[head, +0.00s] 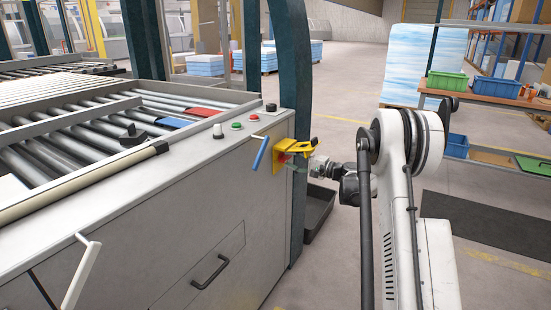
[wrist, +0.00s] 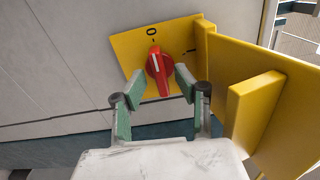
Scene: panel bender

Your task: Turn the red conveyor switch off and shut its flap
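The red conveyor switch (wrist: 158,74) sits on a yellow plate (wrist: 130,45) in the wrist view. Its white line points up toward the "0" mark; the "I" mark is to the right. The yellow flap (wrist: 285,75), with a block-shaped grip (wrist: 250,108), stands open at the right. My gripper (wrist: 160,76) is open, its fingertips on either side of the switch, seemingly with small gaps. In the head view, my gripper (head: 298,164) is at the yellow plate (head: 277,163), just below the flap (head: 298,147); the switch is mostly hidden there.
A blue-handled lever (head: 261,152) sticks out left of the yellow plate. Buttons (head: 237,126) and a roller bed (head: 90,125) are on top of the grey machine. A dark bin (head: 318,208) is on the floor below.

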